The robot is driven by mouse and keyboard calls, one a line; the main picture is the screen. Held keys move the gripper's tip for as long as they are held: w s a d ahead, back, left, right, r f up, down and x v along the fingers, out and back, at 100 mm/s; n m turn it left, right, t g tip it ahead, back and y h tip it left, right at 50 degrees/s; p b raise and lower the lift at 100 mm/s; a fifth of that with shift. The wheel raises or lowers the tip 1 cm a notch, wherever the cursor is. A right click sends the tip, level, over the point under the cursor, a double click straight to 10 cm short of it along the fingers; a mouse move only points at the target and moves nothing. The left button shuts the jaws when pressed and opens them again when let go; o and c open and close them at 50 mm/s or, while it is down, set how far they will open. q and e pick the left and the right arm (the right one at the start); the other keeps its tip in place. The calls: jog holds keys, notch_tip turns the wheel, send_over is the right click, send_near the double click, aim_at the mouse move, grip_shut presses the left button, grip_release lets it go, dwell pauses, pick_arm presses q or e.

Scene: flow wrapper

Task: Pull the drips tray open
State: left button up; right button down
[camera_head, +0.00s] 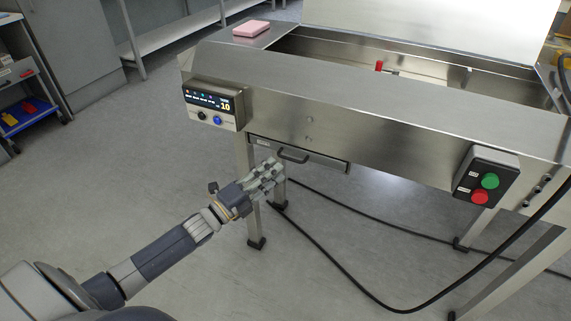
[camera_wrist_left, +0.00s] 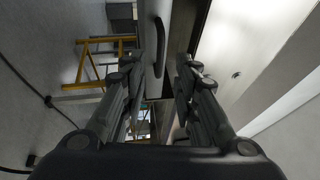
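The drips tray (camera_head: 325,161) is a shallow metal drawer under the front of the steel machine, with a dark bar handle (camera_head: 293,156) on its front. Its front sits close under the machine's front panel. My left gripper (camera_head: 273,168) is just below and left of the handle in the head view, apart from it as far as I can tell. In the left wrist view the fingers (camera_wrist_left: 172,65) are spread with an empty gap between them. My right gripper is not in view.
A control panel (camera_head: 211,105) is above the tray's left end, and a box with green and red buttons (camera_head: 486,181) is at the right. A black cable (camera_head: 345,285) loops across the floor below. A machine leg (camera_head: 247,190) stands close to my left gripper.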

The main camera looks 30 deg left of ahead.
pick_arm(q)
jog(key=shift+b+x, duration=0.35)
jog(key=shift+x, duration=2.4)
grip_shut()
